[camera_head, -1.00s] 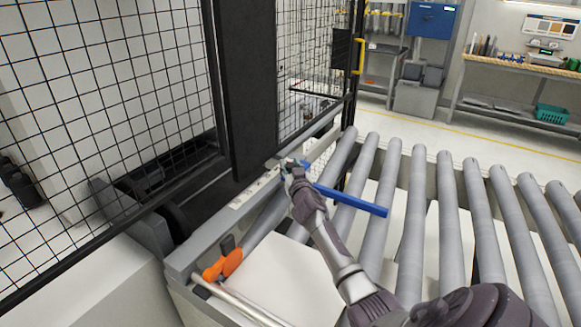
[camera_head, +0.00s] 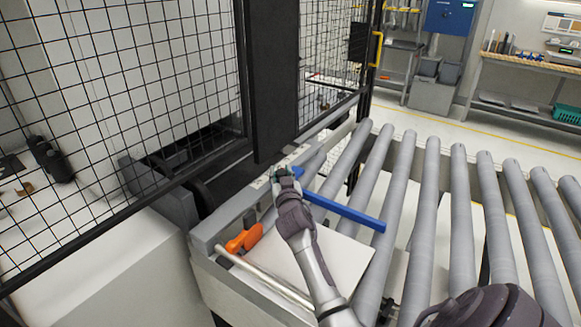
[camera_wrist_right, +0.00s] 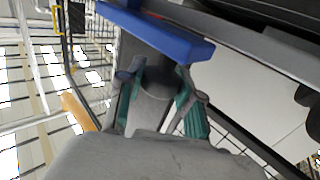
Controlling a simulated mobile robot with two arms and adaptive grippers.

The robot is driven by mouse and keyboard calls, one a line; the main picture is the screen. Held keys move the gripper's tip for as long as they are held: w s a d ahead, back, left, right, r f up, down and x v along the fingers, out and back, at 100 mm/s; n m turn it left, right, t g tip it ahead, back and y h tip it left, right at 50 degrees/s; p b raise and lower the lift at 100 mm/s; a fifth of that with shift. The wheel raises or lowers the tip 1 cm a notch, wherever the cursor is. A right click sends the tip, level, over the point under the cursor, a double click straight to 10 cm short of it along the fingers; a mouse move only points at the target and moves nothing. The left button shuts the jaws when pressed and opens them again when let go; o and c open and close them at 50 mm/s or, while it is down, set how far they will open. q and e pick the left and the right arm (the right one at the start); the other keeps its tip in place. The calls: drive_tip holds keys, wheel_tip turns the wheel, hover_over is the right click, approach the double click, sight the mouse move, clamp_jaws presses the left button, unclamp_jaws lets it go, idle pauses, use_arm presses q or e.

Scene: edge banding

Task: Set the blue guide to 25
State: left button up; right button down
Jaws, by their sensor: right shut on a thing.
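The blue guide (camera_head: 345,212) is a long blue bar lying across the rollers, out from the side rail. My right gripper (camera_head: 285,178) is shut on the guide's rail end. In the right wrist view, the guide (camera_wrist_right: 165,35) crosses in front of the gripper (camera_wrist_right: 157,82), with teal finger pads on either side of its mount. A pale scale strip (camera_head: 258,184) runs along the rail beside the gripper. Its numbers are too small to read, and the gripper hides part of it. My left gripper is not in view.
An orange handle (camera_head: 245,238) sits on the near end of the rail. A white panel (camera_head: 330,258) lies near the rollers (camera_head: 427,190). A black mesh fence (camera_head: 130,90) and dark post (camera_head: 272,85) stand beside the rail. A workbench (camera_head: 520,75) is at the back right.

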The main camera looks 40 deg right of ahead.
drive_tip(key=a, duration=0.2)
drive_tip(key=s+a, duration=0.1)
drive_tip(key=a, duration=0.1)
drive_tip(key=shift+s+a, duration=0.1)
drive_tip(key=shift+a, duration=0.05)
drive_tip(key=c, duration=0.8)
unclamp_jaws()
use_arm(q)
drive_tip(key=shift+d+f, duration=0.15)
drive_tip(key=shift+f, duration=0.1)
use_arm(e)
drive_tip(key=shift+o, duration=0.2)
drive_tip(key=v, duration=0.7)
drive_tip(key=shift+s+a, duration=0.2)
drive_tip(key=shift+s, duration=0.05)
